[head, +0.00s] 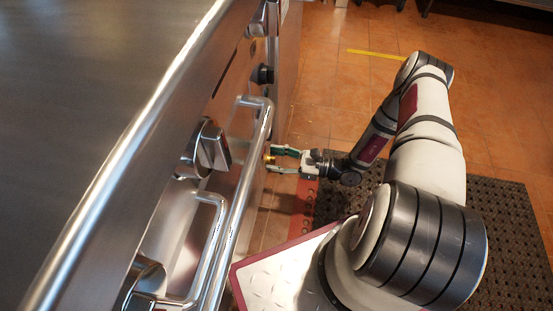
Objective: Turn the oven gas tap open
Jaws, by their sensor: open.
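My gripper (272,160) is open beside the oven front, just right of the long handle bar (243,190). Its two fingers point left toward the oven. A small brass-yellow piece (269,157) shows at the fingertips; I cannot tell whether it is the gas tap or whether the fingers touch it. A large metal knob (214,147) sits on the steel front panel, left of the handle. A second metal knob (146,284) is at the lower left. A black knob (263,74) is farther up the panel. The handle bar may hide parts lower on the oven front.
The steel top (75,100) of the appliance fills the left, with a bright rounded edge. The protruding handle is close to my gripper. A dark perforated mat (505,225) lies on the orange tiled floor (320,70). The floor at upper middle is clear.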

